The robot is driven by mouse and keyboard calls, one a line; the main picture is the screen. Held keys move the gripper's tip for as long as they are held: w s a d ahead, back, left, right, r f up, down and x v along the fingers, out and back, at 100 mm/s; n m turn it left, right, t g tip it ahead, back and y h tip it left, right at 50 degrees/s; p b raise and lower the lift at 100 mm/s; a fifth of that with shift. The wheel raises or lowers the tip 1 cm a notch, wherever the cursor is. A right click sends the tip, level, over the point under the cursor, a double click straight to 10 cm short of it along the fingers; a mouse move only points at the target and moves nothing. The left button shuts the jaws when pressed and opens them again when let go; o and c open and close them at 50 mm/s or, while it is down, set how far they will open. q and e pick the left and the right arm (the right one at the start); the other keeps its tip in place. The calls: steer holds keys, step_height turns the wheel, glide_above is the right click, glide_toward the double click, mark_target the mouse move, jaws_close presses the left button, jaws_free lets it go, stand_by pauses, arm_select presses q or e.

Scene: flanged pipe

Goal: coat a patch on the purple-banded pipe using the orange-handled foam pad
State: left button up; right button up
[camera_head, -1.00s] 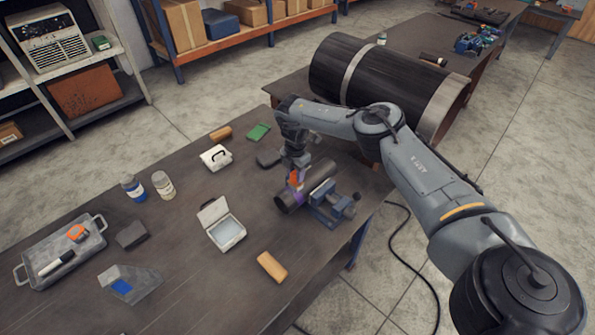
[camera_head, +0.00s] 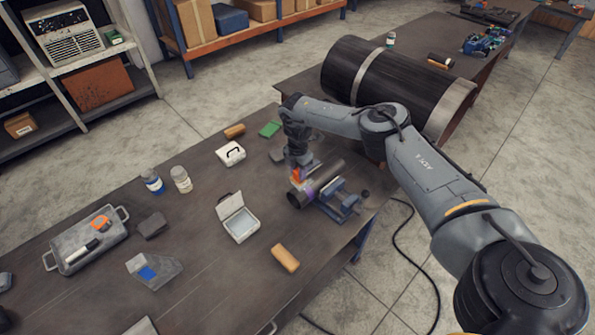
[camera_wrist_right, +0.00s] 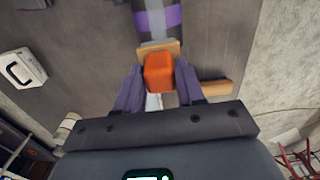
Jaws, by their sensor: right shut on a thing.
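The dark pipe (camera_head: 327,176) with a purple band lies in a blue vise (camera_head: 341,204) near the table's right edge. The purple band (camera_wrist_right: 157,18) shows at the top of the right wrist view, with a paler strip across it. My right gripper (camera_head: 297,173) is shut on the orange handle (camera_wrist_right: 159,73) of the foam pad. The tan pad face (camera_wrist_right: 160,47) is at the pipe's near side; whether it touches is hard to tell. My left gripper is not in view.
An open white box (camera_head: 239,224) stands left of the pipe, with a tan block (camera_head: 285,258) in front. A grey tray (camera_head: 65,262), two jars and a clear scoop-like container (camera_head: 160,268) are further left.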

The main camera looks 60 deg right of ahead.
steer(key=shift+r+p, duration=1.65)
steer(key=shift+r, duration=0.35)
